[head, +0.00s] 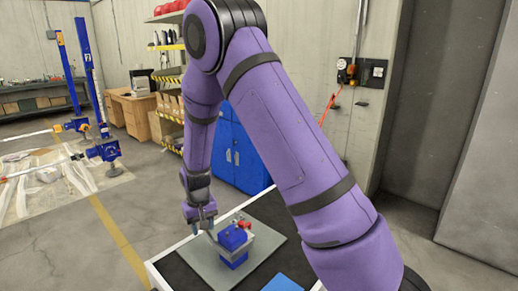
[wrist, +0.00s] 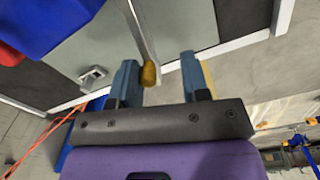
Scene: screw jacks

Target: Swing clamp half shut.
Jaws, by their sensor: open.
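The clamp is a blue block (head: 234,240) with a red part (head: 243,224) on top, standing on a grey plate on the bench. In the wrist view its blue body (wrist: 55,22) fills the upper left corner. A thin metal lever (wrist: 137,30) with a yellow-brown knob (wrist: 149,74) at its end reaches down between my fingers. My gripper (head: 202,227) is just left of the clamp. In the wrist view my gripper (wrist: 158,66) is open, with the knob between its fingers, nearer the left one. Whether a finger touches the knob I cannot tell.
The grey plate (head: 205,262) lies on a dark bench top with a white edge (head: 160,277). A blue flat object (head: 283,284) lies at the bench front. A small grey bracket (wrist: 92,77) sits on the plate. Blue cabinets (head: 240,155) stand behind; open floor is left.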

